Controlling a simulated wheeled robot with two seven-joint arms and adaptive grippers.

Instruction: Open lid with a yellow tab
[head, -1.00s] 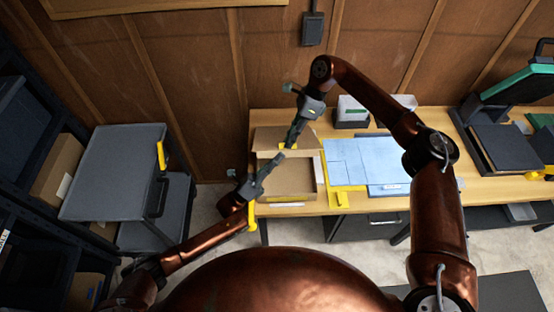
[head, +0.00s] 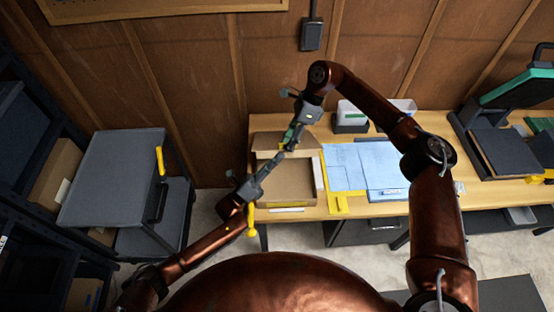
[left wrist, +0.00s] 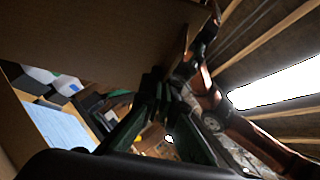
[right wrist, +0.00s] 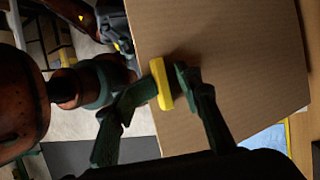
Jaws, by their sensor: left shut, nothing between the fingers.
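A cardboard box (head: 288,182) stands at the left end of the wooden table, and its lid (head: 268,141) is at the back side. The lid's brown panel fills much of the right wrist view (right wrist: 225,65), with the yellow tab (right wrist: 161,84) at its edge. My right gripper (right wrist: 166,82) has its fingers closed on both sides of the tab. In the head view my right gripper (head: 291,143) covers the tab. My left gripper (head: 281,158) is shut and empty over the box, close below the right one. It shows near the cardboard in the left wrist view (left wrist: 160,85).
Blue sheets (head: 360,166) and a yellow frame (head: 336,203) lie right of the box. A white bin (head: 352,112) stands behind them. A dark press-like machine (head: 505,150) is at the right end. A grey cart (head: 110,180) stands left, with open floor before the table.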

